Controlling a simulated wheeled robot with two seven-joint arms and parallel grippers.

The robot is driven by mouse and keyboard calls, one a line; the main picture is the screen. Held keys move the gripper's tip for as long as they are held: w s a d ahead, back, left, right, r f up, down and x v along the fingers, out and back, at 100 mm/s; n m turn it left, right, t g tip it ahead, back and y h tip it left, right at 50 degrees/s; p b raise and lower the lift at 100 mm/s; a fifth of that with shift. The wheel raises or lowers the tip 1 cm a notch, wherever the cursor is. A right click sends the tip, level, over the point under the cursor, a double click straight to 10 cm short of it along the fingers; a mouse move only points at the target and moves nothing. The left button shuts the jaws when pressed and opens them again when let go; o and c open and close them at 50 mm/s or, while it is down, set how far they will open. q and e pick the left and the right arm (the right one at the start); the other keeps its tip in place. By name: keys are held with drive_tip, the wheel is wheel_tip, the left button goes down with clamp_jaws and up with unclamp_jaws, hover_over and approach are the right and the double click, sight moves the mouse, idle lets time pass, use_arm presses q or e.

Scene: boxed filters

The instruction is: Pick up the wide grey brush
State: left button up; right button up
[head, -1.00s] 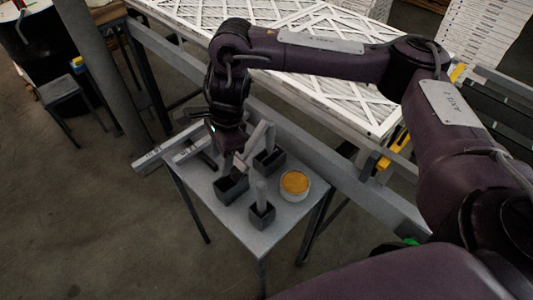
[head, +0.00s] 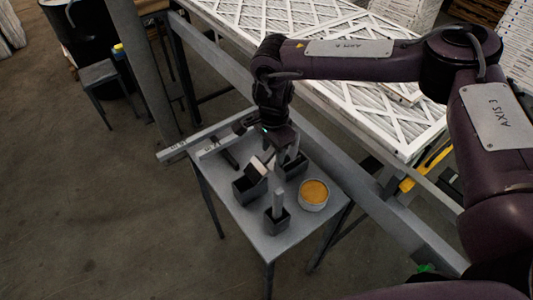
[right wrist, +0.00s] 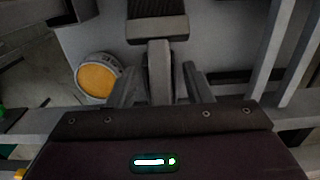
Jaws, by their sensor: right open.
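My right gripper (head: 281,152) is low over the table at the brush. In the right wrist view, the open fingers (right wrist: 161,85) stand on either side of the handle, with gaps visible. My left gripper is not in view.
A round tin with orange contents (head: 314,194) is at the right. Grey rails and a rack of white filters (head: 350,90) lie behind the table.

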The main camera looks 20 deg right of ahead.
drive_tip(key=shift+f, duration=0.35)
clamp_jaws()
